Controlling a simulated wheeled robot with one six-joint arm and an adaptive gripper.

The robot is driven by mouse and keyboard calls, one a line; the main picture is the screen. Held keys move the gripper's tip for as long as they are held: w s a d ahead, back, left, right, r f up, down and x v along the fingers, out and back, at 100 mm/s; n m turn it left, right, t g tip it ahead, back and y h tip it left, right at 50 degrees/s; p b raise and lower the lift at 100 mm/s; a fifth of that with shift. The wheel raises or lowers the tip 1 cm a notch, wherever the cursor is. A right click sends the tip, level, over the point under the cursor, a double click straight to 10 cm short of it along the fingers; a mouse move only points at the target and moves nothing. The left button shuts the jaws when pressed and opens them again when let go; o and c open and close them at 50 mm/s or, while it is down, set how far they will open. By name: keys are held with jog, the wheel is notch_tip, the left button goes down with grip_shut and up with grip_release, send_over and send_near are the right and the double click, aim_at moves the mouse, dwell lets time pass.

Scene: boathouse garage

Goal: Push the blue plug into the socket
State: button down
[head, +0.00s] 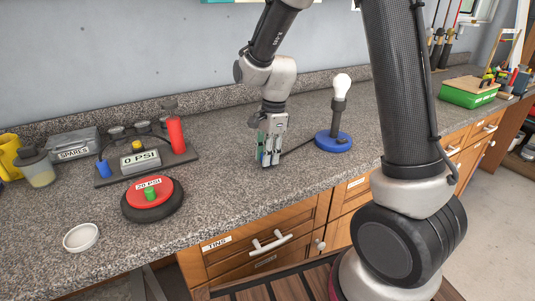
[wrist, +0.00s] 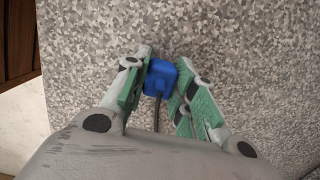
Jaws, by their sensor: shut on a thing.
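My gripper (head: 268,160) points down over the front part of the speckled counter, left of the lamp. In the wrist view its green-padded fingers (wrist: 158,88) are shut on the blue plug (wrist: 161,74). A dark cord runs from the plug back toward my palm. In the head view the fingers mostly hide the plug, and I cannot tell whether it touches the counter. A dark cord also runs between my gripper and the lamp (head: 333,141), which has a round blue base and a white, unlit bulb. I cannot make out a socket in either view.
To the left are a board with a gauge (head: 140,160) reading 0 PSI, a red-topped round pad (head: 152,204), a white bowl (head: 81,237), a SPARES box (head: 73,142) and a jar (head: 36,168). A green crate (head: 468,94) stands far right. Counter between gauge board and gripper is clear.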

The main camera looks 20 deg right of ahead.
jog(key=shift+f, duration=0.1)
jog(key=c, duration=1.1)
grip_release()
notch_tip(320, 180, up, 12)
jog(key=d, duration=0.1)
jog(key=shift+w+d, duration=0.15)
jog(key=shift+d, duration=0.1)
